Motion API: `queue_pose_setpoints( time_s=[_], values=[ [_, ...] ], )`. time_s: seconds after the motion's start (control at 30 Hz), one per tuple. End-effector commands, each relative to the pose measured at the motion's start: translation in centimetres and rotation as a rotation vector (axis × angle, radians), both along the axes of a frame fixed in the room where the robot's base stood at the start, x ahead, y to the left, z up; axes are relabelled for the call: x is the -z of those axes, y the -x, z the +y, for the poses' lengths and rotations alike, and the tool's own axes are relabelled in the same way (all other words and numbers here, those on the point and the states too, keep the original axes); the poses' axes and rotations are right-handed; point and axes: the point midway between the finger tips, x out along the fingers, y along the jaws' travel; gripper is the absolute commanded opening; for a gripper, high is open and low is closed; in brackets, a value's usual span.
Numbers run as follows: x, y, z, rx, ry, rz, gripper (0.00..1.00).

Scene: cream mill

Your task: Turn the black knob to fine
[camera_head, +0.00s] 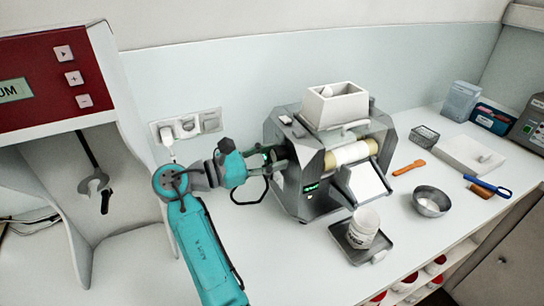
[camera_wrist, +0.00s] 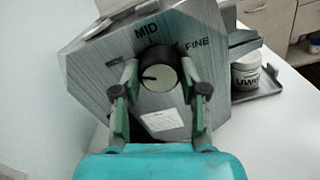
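The black knob (camera_wrist: 158,70) with a pale round face sits on the grey angled side panel of the mill (camera_wrist: 100,60) in the wrist view. A short dark mark on its face points left. The panel reads MID above the knob and FINE to its upper right; a label on the left is too small to read. My gripper (camera_wrist: 160,75) has one finger on each side of the knob. The fingertips are close against it, but I cannot tell whether they touch. In the head view my gripper (camera_head: 272,158) reaches the mill's left side (camera_head: 295,180), and the knob is hidden.
A white hopper (camera_head: 335,105) tops the mill. A white jar (camera_head: 364,224) stands on a dark tray (camera_head: 343,238) in front. A metal bowl (camera_head: 432,201) and an orange scraper (camera_head: 408,168) lie to the right. A red-panelled machine (camera_head: 40,75) stands at left. The counter's front left is clear.

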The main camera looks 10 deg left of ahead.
Motion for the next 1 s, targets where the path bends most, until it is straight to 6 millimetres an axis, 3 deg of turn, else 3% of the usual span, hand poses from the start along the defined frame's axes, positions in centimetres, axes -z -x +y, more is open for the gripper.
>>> queue_pose_setpoints(
  time_s=[0.47, 1.0],
  values=[
    [0.00, -0.01, -0.02, 0.001, -0.041, -0.059, 0.08],
    [-0.03, -0.04, 0.02, 0.001, -0.294, -0.436, 0.08]
  ],
)
